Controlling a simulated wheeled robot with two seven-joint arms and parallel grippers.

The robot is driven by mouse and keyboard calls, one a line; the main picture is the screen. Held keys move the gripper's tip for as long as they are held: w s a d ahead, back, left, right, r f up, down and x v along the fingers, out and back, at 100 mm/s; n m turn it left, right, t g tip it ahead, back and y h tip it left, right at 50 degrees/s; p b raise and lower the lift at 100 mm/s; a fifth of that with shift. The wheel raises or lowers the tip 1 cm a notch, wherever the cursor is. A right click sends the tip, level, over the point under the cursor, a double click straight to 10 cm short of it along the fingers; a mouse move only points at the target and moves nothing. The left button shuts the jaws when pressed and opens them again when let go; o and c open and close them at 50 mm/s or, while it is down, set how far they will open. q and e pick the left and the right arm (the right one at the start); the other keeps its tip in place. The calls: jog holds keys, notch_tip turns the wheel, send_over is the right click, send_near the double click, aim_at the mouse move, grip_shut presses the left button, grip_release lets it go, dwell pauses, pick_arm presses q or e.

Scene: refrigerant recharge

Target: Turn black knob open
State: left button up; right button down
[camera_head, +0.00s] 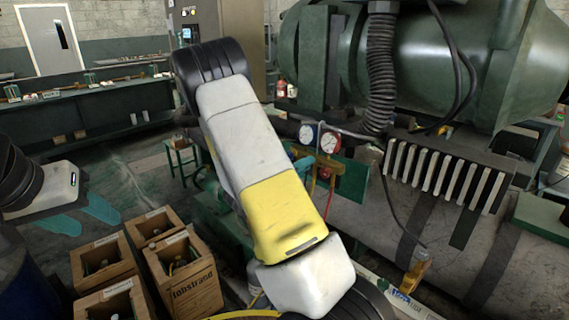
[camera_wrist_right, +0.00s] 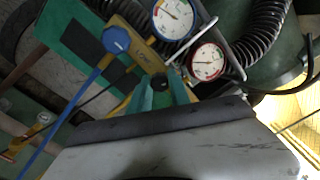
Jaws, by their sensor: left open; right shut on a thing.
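The black knob (camera_wrist_right: 158,84) shows small between the teal fingertips of my right gripper (camera_wrist_right: 161,92) in the right wrist view. The gripper is shut on it, and the fingers hide part of it. The knob sits at the manifold, below a blue-rimmed gauge (camera_wrist_right: 172,18) and left of a red-rimmed gauge (camera_wrist_right: 207,62). In the head view my right arm covers most of this spot, and the knob cannot be made out. My left gripper (camera_head: 82,214) is open and empty at the left, well away from the manifold.
A blue knob (camera_wrist_right: 117,40) is left of the black knob. A ribbed hose (camera_head: 381,75) and a green tank (camera_head: 440,65) stand behind the gauges. Wooden boxes (camera_head: 186,277) with bottles stand at the lower left. A grey finned block (camera_head: 445,172) is at the right.

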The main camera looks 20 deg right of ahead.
jog(key=n, duration=0.3)
jog(key=shift+n, duration=0.4)
jog(key=n, duration=0.4)
jog(key=shift+n, duration=0.3)
jog(key=c, duration=1.2)
grip_release()
jog(key=shift+a, duration=0.1)
jog(key=v, duration=0.7)
jog(key=shift+s+a, duration=0.15)
jog(key=shift+a, duration=0.15)
